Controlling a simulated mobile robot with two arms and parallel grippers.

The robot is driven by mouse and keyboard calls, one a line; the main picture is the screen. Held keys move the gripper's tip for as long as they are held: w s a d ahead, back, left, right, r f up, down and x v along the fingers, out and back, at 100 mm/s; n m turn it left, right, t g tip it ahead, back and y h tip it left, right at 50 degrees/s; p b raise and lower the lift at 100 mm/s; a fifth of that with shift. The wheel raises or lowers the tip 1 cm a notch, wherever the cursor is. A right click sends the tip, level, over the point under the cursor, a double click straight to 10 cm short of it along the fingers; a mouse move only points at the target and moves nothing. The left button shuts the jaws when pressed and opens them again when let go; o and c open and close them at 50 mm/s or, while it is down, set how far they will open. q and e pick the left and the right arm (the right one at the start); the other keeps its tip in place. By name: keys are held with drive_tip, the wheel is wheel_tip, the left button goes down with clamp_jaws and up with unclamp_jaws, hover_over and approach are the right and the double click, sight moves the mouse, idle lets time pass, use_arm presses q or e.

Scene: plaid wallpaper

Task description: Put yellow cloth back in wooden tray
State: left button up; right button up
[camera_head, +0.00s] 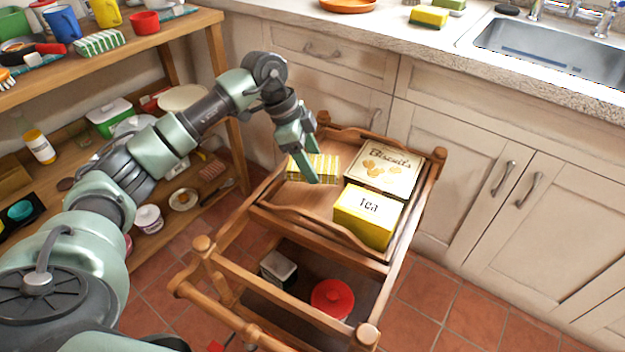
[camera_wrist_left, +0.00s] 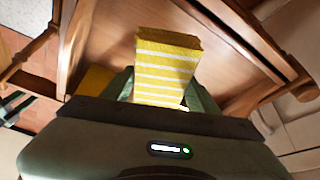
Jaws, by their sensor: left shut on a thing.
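The yellow cloth (camera_head: 326,168) has white stripes and is folded into a block. It is in the wooden tray (camera_head: 292,196), at the left part of the tray. My left gripper (camera_head: 314,178) reaches down into the tray and is shut on the cloth. In the left wrist view the cloth (camera_wrist_left: 166,62) sticks out from between the fingers (camera_wrist_left: 158,95), over the wooden surface of the tray (camera_wrist_left: 108,50). I cannot tell whether the cloth rests on the tray floor. My right gripper is not in view.
A biscuits tin (camera_head: 384,170) and a yellow tea tin (camera_head: 367,216) fill the tray's right part. The tray sits on a wooden trolley (camera_head: 240,258) with a red lidded pot (camera_head: 332,298) below. Shelves (camera_head: 190,30) stand left; cabinets (camera_head: 470,170) stand behind.

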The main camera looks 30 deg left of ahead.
sight(312, 187)
use_arm(q)
wheel_tip(312, 187, down, 5)
drive_tip(key=shift+b, duration=0.5)
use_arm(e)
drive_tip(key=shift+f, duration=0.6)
use_arm(q)
drive_tip(key=o, duration=1.3)
drive_tip(key=shift+r, duration=0.15)
drive_tip(key=p+v, duration=0.1)
drive_tip(key=v, duration=0.5)
drive_tip(key=shift+w+p, duration=0.1)
drive_tip(key=shift+p, duration=0.2)
drive_tip(key=p+v, duration=0.1)
drive_tip(key=v, duration=0.3)
drive_tip(key=shift+r, duration=0.2)
drive_tip(key=shift+v, duration=0.75)
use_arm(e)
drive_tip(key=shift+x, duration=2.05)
